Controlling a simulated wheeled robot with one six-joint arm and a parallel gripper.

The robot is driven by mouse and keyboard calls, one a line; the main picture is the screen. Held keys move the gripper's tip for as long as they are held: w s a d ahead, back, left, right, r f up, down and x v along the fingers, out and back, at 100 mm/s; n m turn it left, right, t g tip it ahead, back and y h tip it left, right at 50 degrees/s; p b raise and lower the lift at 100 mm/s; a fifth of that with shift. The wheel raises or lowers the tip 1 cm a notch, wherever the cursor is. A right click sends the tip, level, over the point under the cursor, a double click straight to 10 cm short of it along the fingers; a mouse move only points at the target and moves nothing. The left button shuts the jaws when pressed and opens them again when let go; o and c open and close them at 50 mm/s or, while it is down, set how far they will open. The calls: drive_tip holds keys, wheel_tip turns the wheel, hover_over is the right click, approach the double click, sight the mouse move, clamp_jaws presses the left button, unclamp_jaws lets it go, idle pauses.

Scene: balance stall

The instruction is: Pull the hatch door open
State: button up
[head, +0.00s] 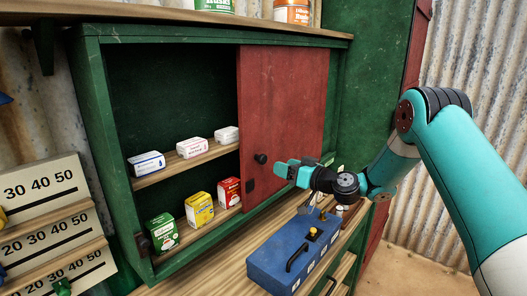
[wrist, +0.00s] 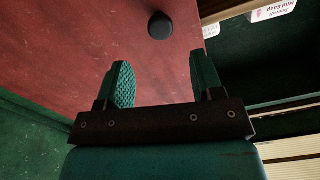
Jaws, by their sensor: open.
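The red hatch door (head: 285,110) covers the right half of a green cabinet, and the left half stands open. A round black knob (head: 261,158) sits near the door's left edge. The door (wrist: 110,35) and knob (wrist: 160,25) also show in the wrist view. My gripper (head: 283,168) is just right of and slightly below the knob in the head view. In the wrist view its two fingers (wrist: 163,80) are apart with nothing between them, and the knob lies beyond the tips, apart from them.
Small boxes stand on the cabinet's upper shelf (head: 180,165) and on its floor. A blue case (head: 290,250) with a black handle lies on the wooden counter below the door. Number boards (head: 45,190) stand at the left. A corrugated wall (head: 490,70) is at the right.

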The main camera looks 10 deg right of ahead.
sight(265, 160)
drive_tip(key=p+x, duration=0.3)
drive_tip(key=x, duration=0.5)
drive_tip(key=shift+r+p, duration=0.1)
drive_tip(key=shift+p, duration=0.2)
drive_tip(key=shift+w+a, duration=0.35)
drive_tip(key=shift+w, duration=0.05)
